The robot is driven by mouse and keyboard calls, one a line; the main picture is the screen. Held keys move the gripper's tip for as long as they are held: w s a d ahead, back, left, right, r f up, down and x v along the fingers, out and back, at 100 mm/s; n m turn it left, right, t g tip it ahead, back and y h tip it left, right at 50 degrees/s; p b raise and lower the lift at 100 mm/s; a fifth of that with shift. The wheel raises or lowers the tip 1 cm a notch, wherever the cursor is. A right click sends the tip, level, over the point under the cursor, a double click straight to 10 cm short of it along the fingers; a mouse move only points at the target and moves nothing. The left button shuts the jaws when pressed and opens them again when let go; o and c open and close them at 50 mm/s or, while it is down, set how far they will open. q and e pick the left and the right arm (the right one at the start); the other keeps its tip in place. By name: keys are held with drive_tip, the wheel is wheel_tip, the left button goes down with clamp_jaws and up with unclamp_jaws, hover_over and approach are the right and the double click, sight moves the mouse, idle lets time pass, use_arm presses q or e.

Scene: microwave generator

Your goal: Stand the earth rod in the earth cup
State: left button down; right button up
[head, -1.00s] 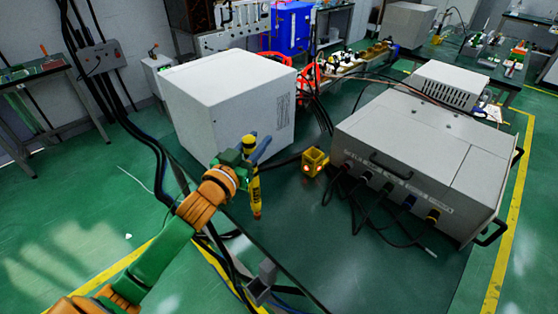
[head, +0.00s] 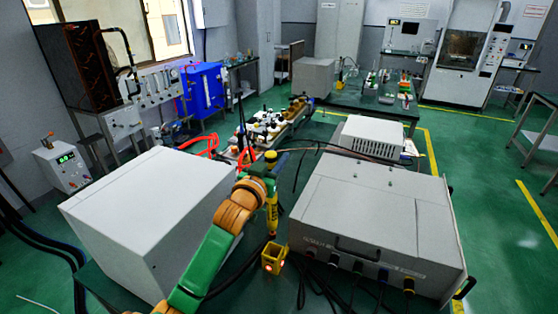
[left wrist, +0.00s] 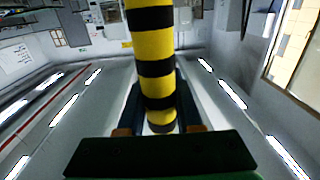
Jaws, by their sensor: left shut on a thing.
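The earth rod (head: 272,211) is yellow with black bands and stands about upright in the head view. My left gripper (head: 271,172) is shut on its upper part. In the left wrist view the rod (left wrist: 152,50) runs between the fingers. The earth cup (head: 273,258) is a small yellow square holder on the dark bench top, between the two large grey boxes. The rod's lower end shows right at the cup's far rim; I cannot tell whether it is above, behind or inside the cup. My right gripper is not in view.
A large white box (head: 140,215) stands left of my left arm. A grey instrument case (head: 380,215) with a handle stands close right of the cup. Black cables (head: 325,285) run beside the cup. A vented white unit (head: 370,140) stands behind.

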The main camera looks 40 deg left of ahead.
sight(276, 199)
use_arm(q)
drive_tip(key=shift+s, duration=0.1)
drive_tip(key=shift+r+p, duration=0.15)
drive_tip(key=shift+p, duration=0.15)
drive_tip(key=shift+f+b, duration=4.35)
drive_tip(key=shift+f, duration=2.45)
drive_tip(key=c, duration=0.5)
unclamp_jaws()
